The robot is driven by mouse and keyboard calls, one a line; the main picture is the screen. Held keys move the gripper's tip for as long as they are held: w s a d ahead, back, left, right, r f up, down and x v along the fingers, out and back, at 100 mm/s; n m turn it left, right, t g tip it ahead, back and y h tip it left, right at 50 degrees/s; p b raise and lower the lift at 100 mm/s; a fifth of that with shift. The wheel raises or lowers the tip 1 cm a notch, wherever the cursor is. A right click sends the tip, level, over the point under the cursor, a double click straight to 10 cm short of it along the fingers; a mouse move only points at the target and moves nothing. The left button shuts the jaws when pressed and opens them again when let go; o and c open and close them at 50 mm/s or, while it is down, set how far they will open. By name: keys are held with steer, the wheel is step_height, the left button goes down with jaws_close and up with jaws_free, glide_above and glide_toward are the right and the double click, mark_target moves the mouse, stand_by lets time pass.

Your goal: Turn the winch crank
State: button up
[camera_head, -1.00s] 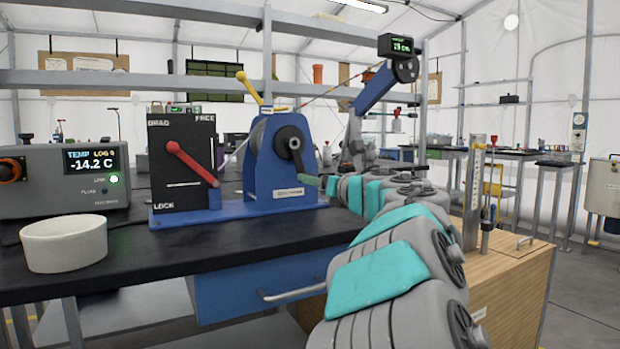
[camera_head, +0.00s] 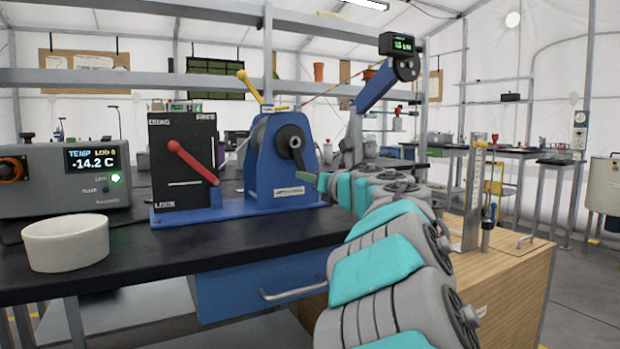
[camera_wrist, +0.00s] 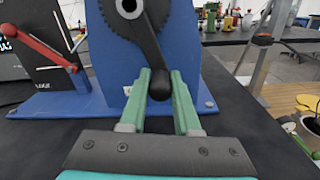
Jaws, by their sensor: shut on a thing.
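The blue winch (camera_head: 280,180) stands on a blue base on the black bench, and its dark crank (camera_head: 297,152) is on the side facing right. The crank arm hangs downward, tilted a little to the right. In the wrist view the crank arm (camera_wrist: 147,42) comes down from the hub to a dark rounded handle (camera_wrist: 159,86). My gripper (camera_wrist: 160,79) has its green fingers on both sides of this handle and is shut on it. In the head view my gripper (camera_head: 322,182) reaches the crank from the right, and the handle is hidden there.
Left of the winch is a black panel (camera_head: 172,138) with a red lever, marked DRAG, FREE and LOCK. A white bowl (camera_head: 67,243) and a grey temperature box (camera_head: 45,190) stand further left. A wooden cabinet (camera_head: 510,275) is at the right, near my arm.

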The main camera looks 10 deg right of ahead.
jaws_close()
stand_by(0.8)
steer(key=a+m+p, duration=0.1)
steer(key=m, duration=0.1)
steer(key=s+a+m+p, duration=0.1)
steer(key=a+m, duration=0.1)
steer(key=m, duration=0.1)
steer(key=shift+a, duration=0.15)
steer(key=shift+f, duration=0.1)
steer(key=o, duration=0.8)
jaws_free()
steer(key=shift+s, duration=0.1)
